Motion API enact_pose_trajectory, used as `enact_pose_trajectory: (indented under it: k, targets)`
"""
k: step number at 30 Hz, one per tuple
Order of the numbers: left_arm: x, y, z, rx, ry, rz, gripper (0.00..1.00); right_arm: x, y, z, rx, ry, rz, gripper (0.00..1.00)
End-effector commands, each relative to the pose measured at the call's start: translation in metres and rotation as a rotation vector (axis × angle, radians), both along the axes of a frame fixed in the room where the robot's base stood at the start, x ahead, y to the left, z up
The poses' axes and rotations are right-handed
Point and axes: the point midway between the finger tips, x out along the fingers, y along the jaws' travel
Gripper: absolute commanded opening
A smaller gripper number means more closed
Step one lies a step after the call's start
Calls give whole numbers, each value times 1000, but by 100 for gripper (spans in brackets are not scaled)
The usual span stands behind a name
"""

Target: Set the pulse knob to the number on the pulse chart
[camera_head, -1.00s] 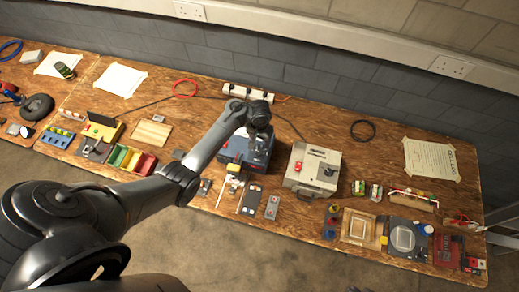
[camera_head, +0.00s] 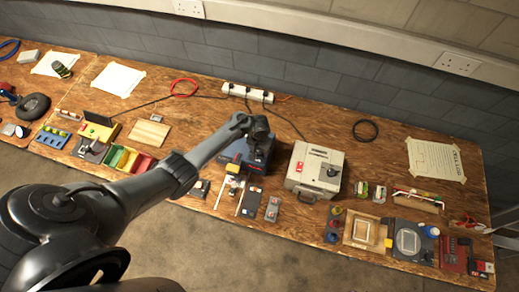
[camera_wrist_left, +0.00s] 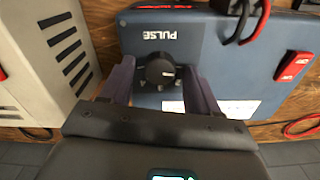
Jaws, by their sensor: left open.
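The blue charger (camera_head: 257,154) stands on the bench, partly hidden by my left arm. In the left wrist view its face (camera_wrist_left: 225,60) carries the word PULSE, upside down there. The black pulse knob (camera_wrist_left: 160,71) sits by that word, with a light pointer mark and small markings around it. My left gripper (camera_wrist_left: 158,80) is open, with one finger on each side of the knob. Contact cannot be told. In the head view the left gripper (camera_head: 258,138) is over the charger. I cannot identify the pulse chart among the papers. My right gripper is out of view.
A beige case (camera_head: 314,170) stands just right of the charger. A taped paper (camera_head: 434,160) lies at right, another (camera_head: 118,79) at left. A power strip (camera_head: 247,93) lies behind.

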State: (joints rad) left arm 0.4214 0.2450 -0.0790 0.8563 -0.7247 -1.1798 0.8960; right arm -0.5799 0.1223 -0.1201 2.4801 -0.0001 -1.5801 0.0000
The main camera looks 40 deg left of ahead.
Motion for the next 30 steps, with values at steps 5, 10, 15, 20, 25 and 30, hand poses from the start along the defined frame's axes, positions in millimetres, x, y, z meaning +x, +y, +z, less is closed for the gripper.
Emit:
enact_pose_trajectory:
  k: [5,10,15,20,25,30]
  targets:
    - [0,0,0,0,0,0,53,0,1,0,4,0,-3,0]
    - [0,0,0,0,0,0,27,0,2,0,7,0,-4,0]
    - [0,0,0,0,0,0,5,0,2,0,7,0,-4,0]
    - [0,0,1,1,0,-9,5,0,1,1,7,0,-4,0]
    - [0,1,1,2,1,-53,5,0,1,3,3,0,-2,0]
    - [0,0,2,2,1,-151,5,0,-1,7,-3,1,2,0]
